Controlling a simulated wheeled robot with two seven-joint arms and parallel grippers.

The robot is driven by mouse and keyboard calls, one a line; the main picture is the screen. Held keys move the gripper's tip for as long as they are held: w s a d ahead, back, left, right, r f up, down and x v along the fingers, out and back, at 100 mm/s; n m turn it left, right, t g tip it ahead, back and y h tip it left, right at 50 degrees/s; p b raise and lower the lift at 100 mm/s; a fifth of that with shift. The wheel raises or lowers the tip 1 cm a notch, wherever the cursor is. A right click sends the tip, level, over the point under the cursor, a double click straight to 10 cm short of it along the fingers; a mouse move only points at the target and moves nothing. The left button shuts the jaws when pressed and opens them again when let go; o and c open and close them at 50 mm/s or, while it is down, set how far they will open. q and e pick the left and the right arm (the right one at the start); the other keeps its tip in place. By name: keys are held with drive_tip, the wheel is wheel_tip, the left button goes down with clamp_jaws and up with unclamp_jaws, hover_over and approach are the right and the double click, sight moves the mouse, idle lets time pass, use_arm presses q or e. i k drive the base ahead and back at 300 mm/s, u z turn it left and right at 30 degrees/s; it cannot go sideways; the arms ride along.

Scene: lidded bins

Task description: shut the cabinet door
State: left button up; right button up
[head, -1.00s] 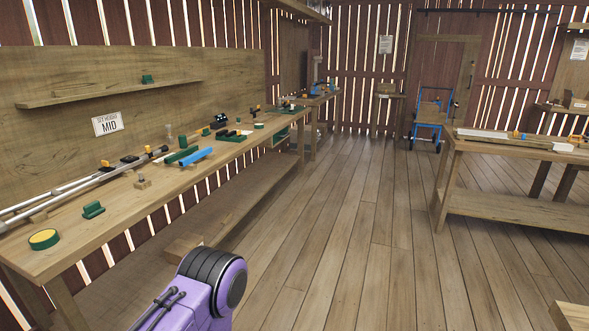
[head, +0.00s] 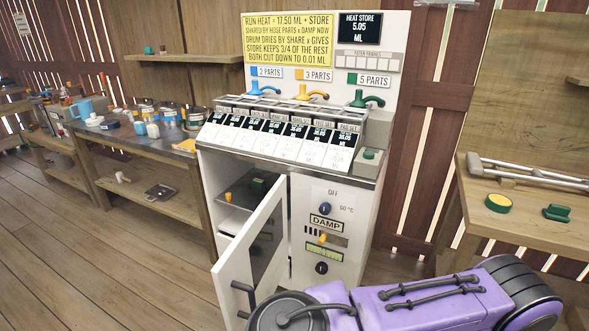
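The white cabinet door (head: 232,272) stands ajar on the lower left front of the tall white machine cabinet (head: 340,190). The door swings out towards me, its far edge at the cabinet's middle and its free edge nearest me. It has a dark window and a black handle (head: 243,289) low near its free edge. A shelf with a small orange thing (head: 228,197) and a dark green thing (head: 259,186) shows inside. A purple arm of mine crosses the bottom right, with a dark round joint in front of the door's lower part. Neither gripper is in view.
A workbench (head: 185,146) with jars and a blue mug (head: 84,108) stands left of the cabinet. Another bench (head: 520,226) with a green-and-yellow disc (head: 498,203) stands at the right. The plank floor (head: 110,265) left of the door is clear.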

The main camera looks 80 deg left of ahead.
sight(249, 271)
drive_tip(key=u, duration=3)
drive_tip(key=i, duration=1)
